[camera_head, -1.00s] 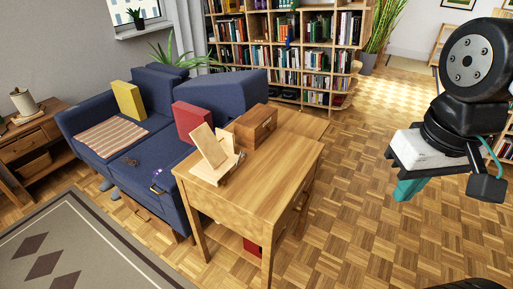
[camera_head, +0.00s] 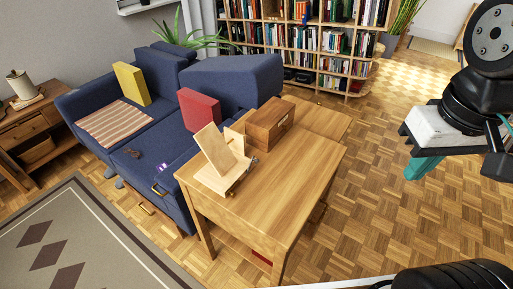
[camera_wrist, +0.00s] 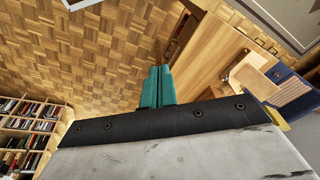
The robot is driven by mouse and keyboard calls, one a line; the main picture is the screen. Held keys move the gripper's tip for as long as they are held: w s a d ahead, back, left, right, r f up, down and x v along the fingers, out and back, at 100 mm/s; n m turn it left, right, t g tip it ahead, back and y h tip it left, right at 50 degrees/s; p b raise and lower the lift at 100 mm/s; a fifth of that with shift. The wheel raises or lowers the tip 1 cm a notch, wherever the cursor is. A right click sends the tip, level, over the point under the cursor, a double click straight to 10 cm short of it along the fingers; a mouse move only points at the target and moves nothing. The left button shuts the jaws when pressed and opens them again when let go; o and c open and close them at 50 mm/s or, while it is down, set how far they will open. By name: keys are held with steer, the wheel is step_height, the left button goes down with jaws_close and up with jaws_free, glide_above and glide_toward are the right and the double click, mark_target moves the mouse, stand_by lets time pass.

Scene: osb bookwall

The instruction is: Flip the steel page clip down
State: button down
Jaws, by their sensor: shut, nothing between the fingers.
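A pale wooden book stand (camera_head: 222,179) with a tilted back panel stands on the wooden table in the head view. Small dark details show at its right and front edges, but I cannot tell the steel page clip or its position. In the wrist view the stand (camera_wrist: 252,78) shows at the right, partly cut by my gripper's body. My gripper (camera_head: 423,168) has teal fingers and is to the right of the table, well apart from the stand. In the wrist view its fingers (camera_wrist: 157,88) are together and empty.
The table (camera_head: 285,190) also bears a brown wooden box (camera_head: 269,126) behind the stand. A blue sofa (camera_head: 160,125) with a red cushion (camera_head: 199,110) stands to the left. A bookcase (camera_head: 305,45) is at the back. The parquet floor right of the table is clear.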

steer(key=w+a+f+n, duration=0.3)
steer(key=w+a+n, duration=0.4)
steer(key=w+n, duration=0.3)
steer(key=w+a+f+n, duration=0.3)
steer(key=w+a+n, duration=0.4)
steer(key=w+n, duration=0.3)
steer(key=w+a+f+n, duration=0.4)
steer(key=a+f+n, duration=0.2)
steer(key=a+n, duration=0.2)
steer(key=shift+w+a+f+g+y, duration=0.2)
steer(key=shift+a+f+g+y, duration=0.15)
steer(key=shift+a, duration=0.2)
steer(key=shift+r, duration=0.1)
